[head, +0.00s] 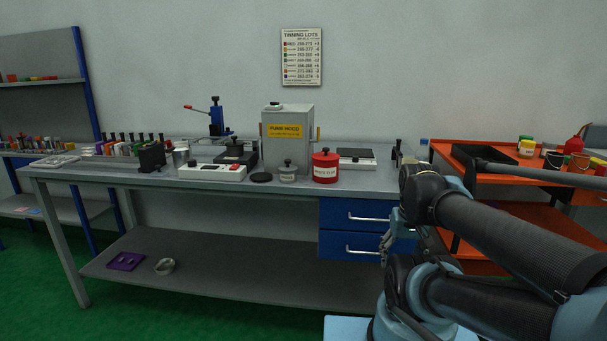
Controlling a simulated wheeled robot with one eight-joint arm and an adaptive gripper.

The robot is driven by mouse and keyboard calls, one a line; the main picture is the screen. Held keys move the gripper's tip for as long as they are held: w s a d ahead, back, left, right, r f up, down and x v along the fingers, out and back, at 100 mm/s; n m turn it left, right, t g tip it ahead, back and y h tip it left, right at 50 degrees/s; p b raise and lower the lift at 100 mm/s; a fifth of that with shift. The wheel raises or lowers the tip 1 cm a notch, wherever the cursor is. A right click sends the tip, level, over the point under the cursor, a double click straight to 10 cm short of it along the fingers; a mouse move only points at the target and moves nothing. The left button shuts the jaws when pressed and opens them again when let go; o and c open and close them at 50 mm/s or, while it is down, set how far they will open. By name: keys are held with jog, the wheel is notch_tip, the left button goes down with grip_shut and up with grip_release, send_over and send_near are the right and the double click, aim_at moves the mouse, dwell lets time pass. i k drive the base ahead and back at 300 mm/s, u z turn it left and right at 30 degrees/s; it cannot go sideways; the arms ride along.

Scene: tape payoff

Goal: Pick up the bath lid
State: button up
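I cannot tell for sure which piece is the bath lid. A dark box with a knobbed top (235,154) stands on the grey workbench (130,172), left of the fume hood. A flat black disc (261,177) lies on the bench in front of the hood. A small grey pot with a black knob (288,174) stands just right of the disc. My gripper (388,246) hangs low in front of the blue drawers, right of and below these things, touching none of them. Its fingers are small and partly hidden by my arm, so their opening is unclear.
The grey fume hood (287,140) stands at the bench's back. A red lidded can (325,167), a white switch box (212,172) and a flat scale-like device (356,159) crowd the bench. An orange cart (450,153) stands right. The lower shelf (215,265) is mostly clear.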

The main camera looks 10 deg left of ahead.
aim_at(158, 173)
jog(key=u, duration=1.65)
